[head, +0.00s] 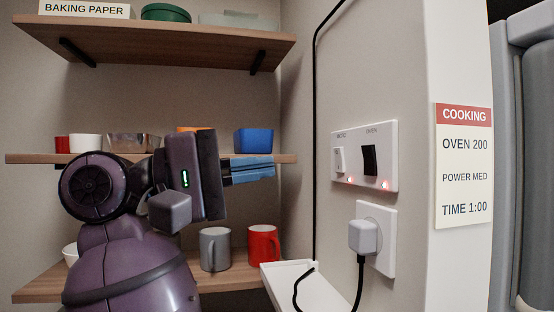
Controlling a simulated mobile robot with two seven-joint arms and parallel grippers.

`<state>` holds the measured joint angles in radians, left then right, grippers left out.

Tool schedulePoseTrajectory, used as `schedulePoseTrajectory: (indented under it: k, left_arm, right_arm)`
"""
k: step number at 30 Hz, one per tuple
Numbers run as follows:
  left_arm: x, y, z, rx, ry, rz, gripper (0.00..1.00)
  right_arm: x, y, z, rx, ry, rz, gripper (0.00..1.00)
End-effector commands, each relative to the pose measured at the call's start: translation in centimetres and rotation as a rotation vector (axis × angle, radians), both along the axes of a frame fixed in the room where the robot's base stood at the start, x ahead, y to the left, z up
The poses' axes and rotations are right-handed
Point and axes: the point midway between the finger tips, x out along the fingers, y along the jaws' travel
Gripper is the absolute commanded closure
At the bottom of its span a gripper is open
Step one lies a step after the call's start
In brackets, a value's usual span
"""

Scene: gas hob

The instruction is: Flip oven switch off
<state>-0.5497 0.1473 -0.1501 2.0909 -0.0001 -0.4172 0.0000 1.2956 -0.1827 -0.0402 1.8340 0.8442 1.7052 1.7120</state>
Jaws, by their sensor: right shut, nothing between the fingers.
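A white switch panel (364,186) is on the wall right of centre. Its black rocker switch (369,160) sits under a small label that seems to read OVEN, and a red light (386,185) glows below it on the right. To its left is a white rocker switch (339,160) with its own lit red light (350,180). My right gripper (273,168) has blue fingers, shut and empty, pointing right toward the panel. A clear gap lies between the fingertips and the switches. My left gripper is out of view.
Below the panel, a plug (364,237) with a black cable is in a socket (382,261). A white ledge (283,275) juts out underneath. Shelves behind my arm hold a blue container (253,141), a red mug (263,246) and a grey mug (215,248). A cooking sign (463,160) hangs right.

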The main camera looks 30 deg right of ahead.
Motion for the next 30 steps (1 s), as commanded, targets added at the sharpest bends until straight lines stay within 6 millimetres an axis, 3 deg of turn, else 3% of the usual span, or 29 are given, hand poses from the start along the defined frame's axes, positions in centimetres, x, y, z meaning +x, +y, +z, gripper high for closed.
schedulePoseTrajectory:
  k: [18, 30]
  left_arm:
    - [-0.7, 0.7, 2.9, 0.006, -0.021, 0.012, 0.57]
    - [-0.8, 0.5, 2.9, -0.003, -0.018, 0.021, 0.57]
  right_arm:
    - [-2.7, -9.9, 1.7, 0.0, -0.005, -0.001, 1.0]
    - [-2.9, -11.7, 1.5, -0.001, 0.0, 0.0, 1.0]
